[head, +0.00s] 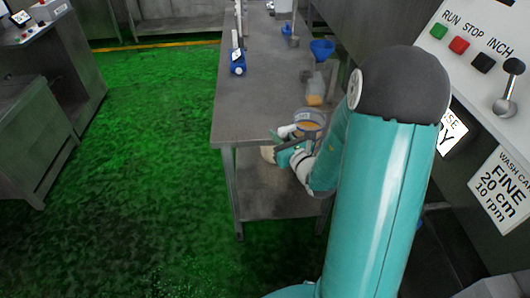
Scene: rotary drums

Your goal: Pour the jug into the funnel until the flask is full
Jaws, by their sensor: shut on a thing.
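A jug (308,117) with a pale blue rim and orange contents is near the front right of the metal table (255,105). My gripper (292,138) is shut on the jug, at its near side; my arm partly hides both. The jug looks roughly upright, and I cannot tell whether it touches the table. Behind it stands a clear flask (317,84) with some orange at its bottom (314,100). A blue funnel (322,48) sits at the top of the flask. The jug is nearer to me than the funnel and apart from it.
A blue item (238,66) stands at the table's left edge. A small metal cup (293,42) is farther back. A control panel (480,60) with buttons and a lever is at the right. Green floor (150,160) is clear at the left.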

